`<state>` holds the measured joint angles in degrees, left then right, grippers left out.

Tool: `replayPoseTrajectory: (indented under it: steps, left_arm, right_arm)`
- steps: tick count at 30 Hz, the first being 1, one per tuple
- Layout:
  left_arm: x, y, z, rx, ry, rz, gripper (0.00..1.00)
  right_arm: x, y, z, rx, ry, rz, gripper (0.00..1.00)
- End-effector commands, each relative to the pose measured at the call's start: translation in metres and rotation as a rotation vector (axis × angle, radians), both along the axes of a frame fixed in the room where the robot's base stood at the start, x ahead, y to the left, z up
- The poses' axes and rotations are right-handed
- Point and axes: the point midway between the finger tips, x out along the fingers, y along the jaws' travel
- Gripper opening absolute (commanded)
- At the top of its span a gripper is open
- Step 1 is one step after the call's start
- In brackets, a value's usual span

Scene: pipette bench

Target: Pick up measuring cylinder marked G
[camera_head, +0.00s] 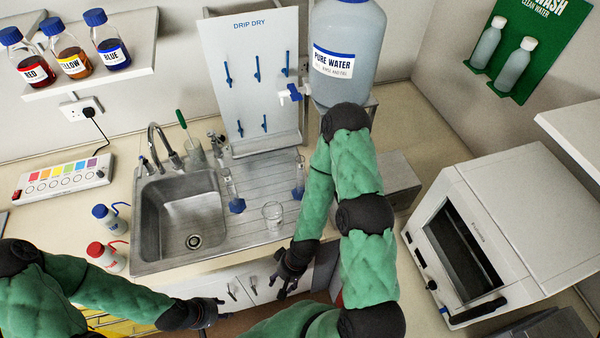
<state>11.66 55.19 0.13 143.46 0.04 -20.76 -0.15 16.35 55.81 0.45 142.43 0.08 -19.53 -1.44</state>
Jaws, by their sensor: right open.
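Two slim clear measuring cylinders with blue bases stand on the steel draining board. One cylinder (230,188) is beside the sink and the other cylinder (299,178) is further right, close to my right arm. I cannot read a letter G on either. My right gripper (284,287) is open and empty, low in front of the counter edge, nearer to me than both cylinders. My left gripper (219,309) is also low in front of the cupboards, apart from the cylinders; its finger gap is not clear.
A glass beaker (272,215) stands on the draining board's front part, between my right gripper and the cylinders. The sink (185,215) lies left, with blue-capped (105,213) and red-capped (103,251) wash bottles beside it. A pure water tank (345,45) stands behind my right arm.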

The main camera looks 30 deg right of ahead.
Motion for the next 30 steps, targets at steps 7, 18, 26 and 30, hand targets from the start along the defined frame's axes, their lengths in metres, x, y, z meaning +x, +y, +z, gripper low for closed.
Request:
replayPoseTrajectory:
  steps: [7, 18, 26, 30]
  left_arm:
    - [0.0, 0.0, 0.04, 0.0, 0.0, -0.001, 0.4]
    - [0.0, 0.0, 0.057, 0.0, 0.0, -0.001, 0.4]
    - [0.0, 0.0, 0.063, 0.0, 0.0, -0.001, 0.4]
    - [0.0, 0.0, 0.063, 0.0, 0.0, -0.001, 0.4]
  right_arm:
    - [0.006, -0.006, 0.04, -0.003, -0.009, 0.006, 0.57]
    - [0.092, -0.067, 0.096, -0.054, -0.17, 0.195, 0.57]
    - [0.165, -0.145, 0.177, -0.134, -0.337, 0.418, 0.57]
    - [0.19, -0.185, 0.228, -0.183, -0.415, 0.546, 0.57]
